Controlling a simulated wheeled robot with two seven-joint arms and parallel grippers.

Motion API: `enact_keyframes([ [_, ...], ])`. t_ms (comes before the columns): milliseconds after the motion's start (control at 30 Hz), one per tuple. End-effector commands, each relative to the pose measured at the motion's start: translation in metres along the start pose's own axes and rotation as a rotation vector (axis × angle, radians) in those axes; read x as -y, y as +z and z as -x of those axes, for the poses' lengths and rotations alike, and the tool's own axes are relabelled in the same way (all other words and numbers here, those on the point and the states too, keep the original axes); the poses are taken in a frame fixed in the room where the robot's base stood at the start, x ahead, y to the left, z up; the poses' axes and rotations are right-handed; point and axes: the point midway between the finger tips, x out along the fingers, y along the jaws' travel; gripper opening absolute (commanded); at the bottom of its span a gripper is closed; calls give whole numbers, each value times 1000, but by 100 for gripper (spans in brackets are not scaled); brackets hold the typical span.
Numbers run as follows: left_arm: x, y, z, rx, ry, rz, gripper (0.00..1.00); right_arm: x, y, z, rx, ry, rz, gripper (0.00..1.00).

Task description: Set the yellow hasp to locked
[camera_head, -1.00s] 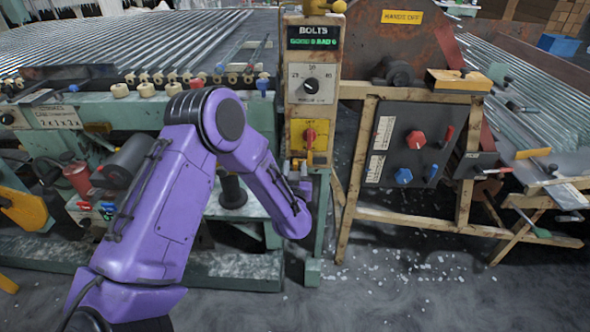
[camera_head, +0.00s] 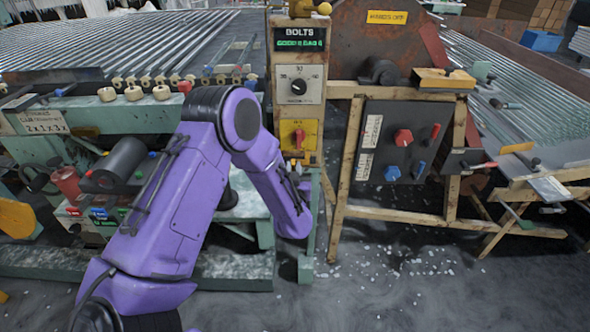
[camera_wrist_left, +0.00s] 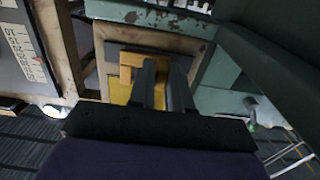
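In the left wrist view, a yellow fitting (camera_wrist_left: 127,76), which looks like the hasp, sits on a framed panel straight ahead of my left gripper (camera_wrist_left: 164,72). Its two dark fingers are apart, with a narrow gap, and reach over its right part. They hide some of it; I cannot tell whether they touch it or whether it is locked. In the head view, my left gripper (camera_head: 297,168) is low on the wooden post, below a yellow plate with a red switch (camera_head: 299,134). The hasp cannot be made out there. My right gripper is not in view.
The wooden post (camera_head: 312,178) carries a dial panel (camera_head: 298,85) and a BOLTS display (camera_head: 299,38). To its right is a dark panel (camera_head: 385,165) with red and blue knobs. A green bench (camera_head: 110,117) stands behind my left arm. Floor is free at front right.

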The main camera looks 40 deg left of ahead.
Motion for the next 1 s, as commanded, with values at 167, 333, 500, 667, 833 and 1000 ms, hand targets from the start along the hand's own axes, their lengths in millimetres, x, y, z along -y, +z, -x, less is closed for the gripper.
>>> enact_keyframes([
  [167, -1, -2, -1, -4, 3, 2, 40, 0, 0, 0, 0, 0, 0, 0],
  [333, 0, -1, 1, -3, 1, 1, 40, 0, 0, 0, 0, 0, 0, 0],
  [500, -2, -1, 27, -2, 5, -3, 40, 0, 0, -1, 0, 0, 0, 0],
  [667, -4, 0, 67, -2, 8, -2, 40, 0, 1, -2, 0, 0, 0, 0],
  [833, -3, -1, 96, -3, 6, 0, 40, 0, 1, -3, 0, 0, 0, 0],
  [1000, -3, -1, 104, -4, 4, 1, 40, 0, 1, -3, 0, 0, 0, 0],
])
